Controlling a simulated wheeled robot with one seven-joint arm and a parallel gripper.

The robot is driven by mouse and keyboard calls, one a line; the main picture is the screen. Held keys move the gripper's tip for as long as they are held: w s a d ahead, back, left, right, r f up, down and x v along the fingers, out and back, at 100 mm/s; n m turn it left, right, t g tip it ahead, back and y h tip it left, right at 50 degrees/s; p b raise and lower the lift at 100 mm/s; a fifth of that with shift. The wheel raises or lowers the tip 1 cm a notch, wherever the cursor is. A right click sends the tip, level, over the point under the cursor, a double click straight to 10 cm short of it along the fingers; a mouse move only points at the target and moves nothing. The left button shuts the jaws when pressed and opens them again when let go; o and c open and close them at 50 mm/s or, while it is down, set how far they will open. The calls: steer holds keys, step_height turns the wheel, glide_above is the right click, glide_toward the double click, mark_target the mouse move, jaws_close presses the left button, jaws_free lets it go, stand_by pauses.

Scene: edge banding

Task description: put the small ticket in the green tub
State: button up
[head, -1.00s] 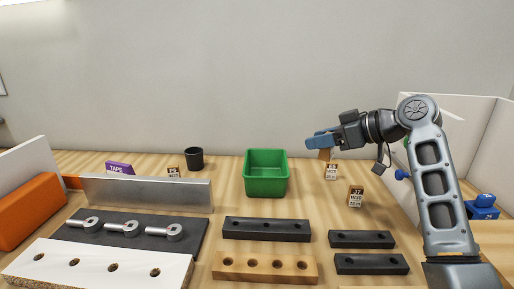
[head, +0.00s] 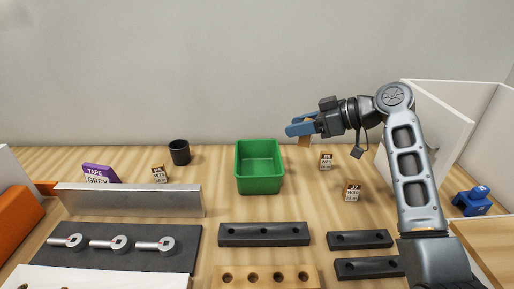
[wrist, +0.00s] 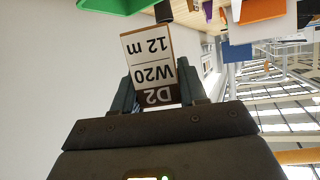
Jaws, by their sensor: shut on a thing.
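The small ticket, a white and brown card marked D2 W20 12 m (wrist: 148,58), is between the fingers of my gripper in the wrist view. In the head view its brownish back (head: 304,142) hangs under the blue fingers. My gripper (head: 301,129) is shut on it, held in the air above and to the right of the green tub (head: 259,187). The tub stands upright on the table, open at the top, and looks empty. Part of the tub (wrist: 112,5) shows at the top edge of the wrist view.
Similar tickets stand at the right (head: 326,161), (head: 352,192) and left (head: 159,174). A black cup (head: 179,152) stands left of the tub. A metal fence (head: 130,199), purple tape box (head: 98,174) and black blocks (head: 264,234) lie around.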

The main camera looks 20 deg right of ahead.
steer(key=w+a+f+b, duration=0.4)
steer(key=w+a+f, duration=0.1)
steer(key=a+f, duration=0.5)
steer(key=shift+w+f+b, duration=0.25)
steer(key=shift+f+b, duration=0.15)
steer(key=shift+f, duration=0.15)
steer(key=shift+a, duration=0.1)
steer(key=shift+f+b, duration=0.4)
steer(key=shift+b, duration=0.05)
steer(key=shift+f, duration=0.2)
steer(key=o, duration=1)
steer(key=shift+o, duration=0.2)
steer(key=shift+r, duration=0.1)
